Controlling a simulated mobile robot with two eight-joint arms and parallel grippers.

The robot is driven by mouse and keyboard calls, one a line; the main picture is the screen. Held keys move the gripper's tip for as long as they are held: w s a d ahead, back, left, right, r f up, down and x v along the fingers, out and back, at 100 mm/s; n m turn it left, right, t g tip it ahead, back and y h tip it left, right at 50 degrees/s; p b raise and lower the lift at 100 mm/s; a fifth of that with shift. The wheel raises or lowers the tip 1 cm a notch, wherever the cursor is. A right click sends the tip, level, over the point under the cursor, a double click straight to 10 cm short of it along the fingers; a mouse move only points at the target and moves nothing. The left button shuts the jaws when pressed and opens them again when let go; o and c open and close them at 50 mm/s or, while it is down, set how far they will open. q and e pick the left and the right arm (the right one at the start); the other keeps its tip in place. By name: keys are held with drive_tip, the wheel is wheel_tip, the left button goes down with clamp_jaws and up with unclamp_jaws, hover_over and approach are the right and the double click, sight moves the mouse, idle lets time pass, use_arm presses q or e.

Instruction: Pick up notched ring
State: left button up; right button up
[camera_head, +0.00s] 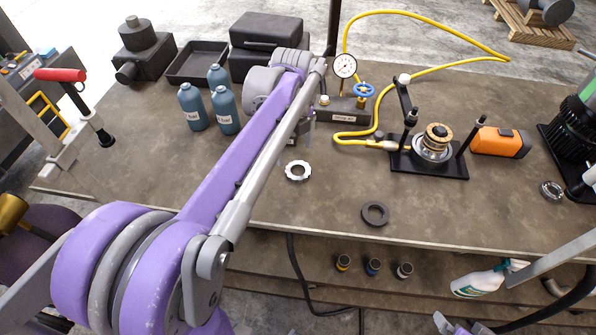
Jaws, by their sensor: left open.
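The notched ring (288,172) is a light silver ring with notches around its outer edge. It lies flat on the workbench (240,190), near the middle and towards the front edge. My left arm reaches over the bench from the lower left. My left gripper (300,134) is open, above and behind the ring in the picture, and is mostly hidden by my own arm. No contact with the ring shows.
A dark plain ring (375,224) lies right of the notched ring. Blue bottles (193,108) stand at the left. Bench room around the notched ring is clear.

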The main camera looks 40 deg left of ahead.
sight(298, 173)
use_arm(q)
drive_tip(key=f, duration=0.3)
drive_tip(key=d+f, duration=0.1)
drive_tip(key=f, duration=0.2)
drive_tip(key=shift+d+f, duration=0.1)
drive_tip(key=shift+f, duration=0.05)
drive_tip(key=shift+c, duration=0.3)
drive_tip(key=c, duration=1.4)
